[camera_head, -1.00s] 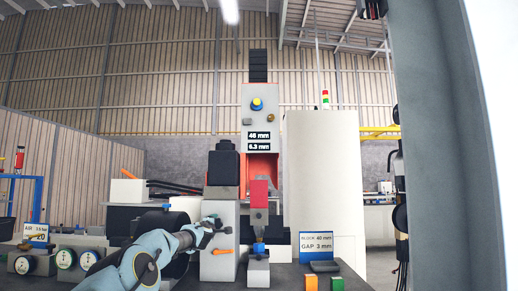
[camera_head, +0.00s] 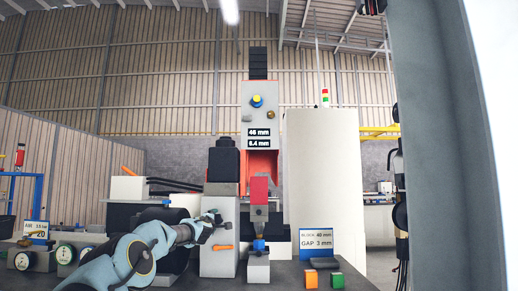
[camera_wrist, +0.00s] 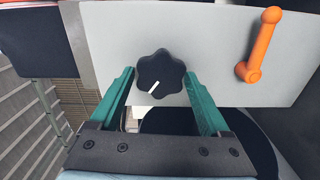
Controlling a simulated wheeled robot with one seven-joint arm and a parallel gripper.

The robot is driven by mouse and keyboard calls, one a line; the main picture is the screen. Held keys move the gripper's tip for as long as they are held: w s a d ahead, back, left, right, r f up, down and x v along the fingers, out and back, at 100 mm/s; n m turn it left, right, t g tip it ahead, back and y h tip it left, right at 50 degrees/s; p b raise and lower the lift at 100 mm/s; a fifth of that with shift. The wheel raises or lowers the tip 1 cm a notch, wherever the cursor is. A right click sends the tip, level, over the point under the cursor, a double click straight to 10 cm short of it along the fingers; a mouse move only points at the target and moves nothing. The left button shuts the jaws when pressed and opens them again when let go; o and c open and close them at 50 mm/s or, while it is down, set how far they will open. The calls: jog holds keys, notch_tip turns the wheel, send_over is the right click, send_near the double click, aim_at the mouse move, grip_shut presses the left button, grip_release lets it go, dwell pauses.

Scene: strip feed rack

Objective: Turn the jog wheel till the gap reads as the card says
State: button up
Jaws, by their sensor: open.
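The black lobed jog wheel (camera_wrist: 160,72) has a white mark pointing to its lower left in the wrist view. My gripper (camera_wrist: 159,82) is open, with one green finger on each side of the wheel; I cannot tell if they touch it. In the head view my gripper (camera_head: 211,224) is at the grey housing, and the wheel cannot be made out. The display (camera_head: 259,138) on the column shows a top line of about 46 mm, its first digits blurred, and 6.4 mm below. The card (camera_head: 317,242) reads BLOCK 40 mm, GAP 3 mm.
An orange lever (camera_wrist: 259,45) sticks out right of the wheel; it also shows in the head view (camera_head: 222,247). A small blue block (camera_head: 259,245) sits under the red press head (camera_head: 259,190). Orange and green blocks (camera_head: 337,280) stand on the bench. Gauges (camera_head: 66,254) are at left.

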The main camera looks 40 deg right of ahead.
jog(key=b+v, duration=0.5)
jog(key=b, duration=0.3)
jog(key=shift+a, duration=0.1)
dwell(0.3)
jog(key=o, duration=0.3)
jog(key=shift+s+a+b, duration=0.1)
jog(key=shift+b, duration=0.2)
jog(key=shift+b+v, duration=2.9)
jog(key=shift+b, duration=0.05)
jog(key=shift+r+p, duration=0.1)
jog(key=shift+p, duration=0.2)
